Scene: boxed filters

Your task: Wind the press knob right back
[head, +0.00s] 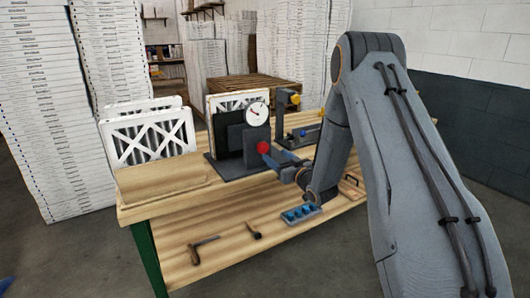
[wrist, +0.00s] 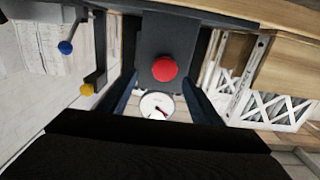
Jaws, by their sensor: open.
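A red round knob (head: 263,147) sits on the front of a dark press (head: 229,138) with a white dial gauge (head: 257,114) above it. In the wrist view the red knob (wrist: 165,68) lies ahead, between the lines of my two fingers, with the gauge (wrist: 157,107) below it in the picture. My gripper (head: 274,156) is open and empty. Its fingers (wrist: 161,84) point at the press, one to each side of the knob. Whether they touch the knob I cannot tell. The knob's turn position does not show.
White-framed filters (head: 150,137) stand at the bench's left. A second dark fixture (head: 285,115) with a yellow knob (head: 295,99) and a blue knob (wrist: 65,47) stands beside the press.

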